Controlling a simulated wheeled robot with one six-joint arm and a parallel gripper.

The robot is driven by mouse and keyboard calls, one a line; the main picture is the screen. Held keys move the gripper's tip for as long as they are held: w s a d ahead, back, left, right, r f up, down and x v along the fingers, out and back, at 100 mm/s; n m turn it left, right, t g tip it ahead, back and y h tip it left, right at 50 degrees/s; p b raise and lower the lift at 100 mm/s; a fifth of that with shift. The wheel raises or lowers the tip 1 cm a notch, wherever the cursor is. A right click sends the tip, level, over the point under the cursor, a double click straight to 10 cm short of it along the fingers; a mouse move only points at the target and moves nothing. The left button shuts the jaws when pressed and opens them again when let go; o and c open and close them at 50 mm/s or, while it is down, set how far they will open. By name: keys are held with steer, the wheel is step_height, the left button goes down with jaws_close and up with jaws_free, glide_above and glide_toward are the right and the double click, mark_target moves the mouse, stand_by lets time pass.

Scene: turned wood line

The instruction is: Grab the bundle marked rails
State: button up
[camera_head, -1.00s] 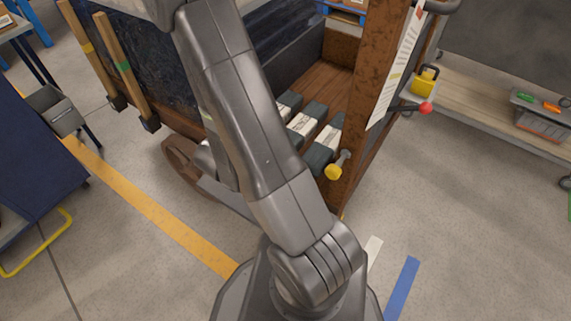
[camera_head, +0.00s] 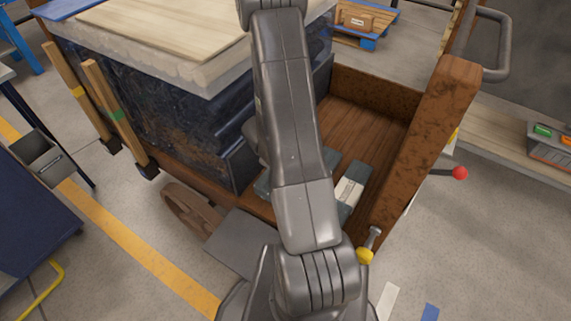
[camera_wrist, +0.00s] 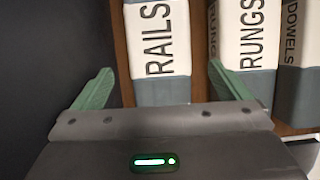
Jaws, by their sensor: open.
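The bundle marked RAILS (camera_wrist: 156,50) shows in the wrist view as a white-labelled block with dark grey ends, its far end out of frame. My gripper (camera_wrist: 160,72) has its two green fingers spread, one on each side of this bundle in the picture. The jaws are empty, and I cannot tell how far above the bundle they are. The right finger lies between RAILS and the bundle marked RUNGS (camera_wrist: 247,45). In the head view my arm hides the gripper and part of the bundles. One labelled bundle (camera_head: 348,190) shows there, its word unreadable.
The bundles lie in a brown wooden cart bed (camera_head: 368,115). A bundle marked DOWELS (camera_wrist: 300,60) lies right of RUNGS. A dark wrapped load (camera_head: 160,110) fills the cart's left part. A rusty post (camera_head: 425,150) and a red-knobbed lever (camera_head: 459,173) stand at the right.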

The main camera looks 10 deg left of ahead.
steer(key=shift+w+d, duration=0.2)
steer(key=shift+w, duration=0.4)
steer(key=x, duration=0.2)
steer(key=w+b+x, duration=0.1)
steer(key=x, duration=0.2)
steer(key=shift+d, duration=0.2)
steer(key=shift+c, duration=0.5)
steer(key=shift+w, duration=0.1)
steer(key=c, duration=1.4)
steer(key=shift+o, duration=0.2)
steer(key=shift+r, duration=0.15)
